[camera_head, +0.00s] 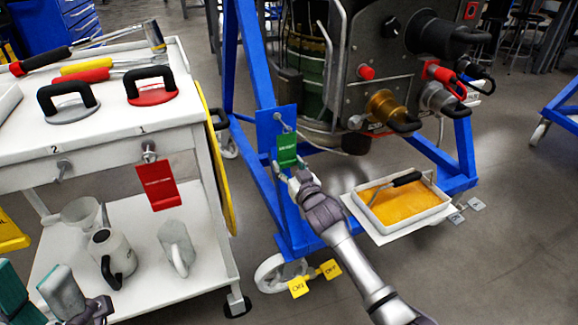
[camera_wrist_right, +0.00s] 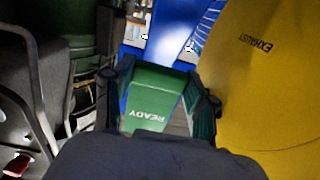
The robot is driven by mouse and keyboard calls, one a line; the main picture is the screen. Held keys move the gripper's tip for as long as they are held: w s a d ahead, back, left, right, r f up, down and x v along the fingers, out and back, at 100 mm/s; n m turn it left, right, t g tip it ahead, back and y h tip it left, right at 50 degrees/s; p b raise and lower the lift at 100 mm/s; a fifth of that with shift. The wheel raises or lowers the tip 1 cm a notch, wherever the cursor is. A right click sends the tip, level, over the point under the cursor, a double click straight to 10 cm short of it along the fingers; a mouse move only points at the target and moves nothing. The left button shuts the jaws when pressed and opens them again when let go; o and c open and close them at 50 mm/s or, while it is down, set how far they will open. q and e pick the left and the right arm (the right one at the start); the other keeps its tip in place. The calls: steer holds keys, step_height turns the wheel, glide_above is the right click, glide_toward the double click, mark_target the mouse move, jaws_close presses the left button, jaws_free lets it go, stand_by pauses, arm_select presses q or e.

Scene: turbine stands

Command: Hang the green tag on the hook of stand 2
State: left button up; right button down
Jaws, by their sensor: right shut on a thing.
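The green tag (camera_head: 287,148), marked READY in the right wrist view (camera_wrist_right: 152,92), is in front of a blue plate (camera_head: 270,122) on the blue turbine stand (camera_head: 243,60). A small metal hook (camera_head: 284,125) shows on the plate just above the tag. I cannot tell whether the tag's top touches the hook. My right gripper (camera_head: 287,172) is shut on the tag's lower part; its fingers flank the tag in the wrist view (camera_wrist_right: 162,95). My left gripper (camera_head: 38,285) is at the lower left, fingers apart and empty. I cannot read the stand's number.
A white cart (camera_head: 185,125) stands left with tools on top and jugs below. A red tag (camera_head: 158,186) hangs from its hook 1; hook 2 (camera_head: 62,170) is bare. A yellow disc (camera_wrist_right: 258,75) marked EXHAUST is close beside my right gripper. An orange-filled tray (camera_head: 372,217) lies right.

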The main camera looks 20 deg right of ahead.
steer(key=shift+c, duration=0.5)
jaws_free()
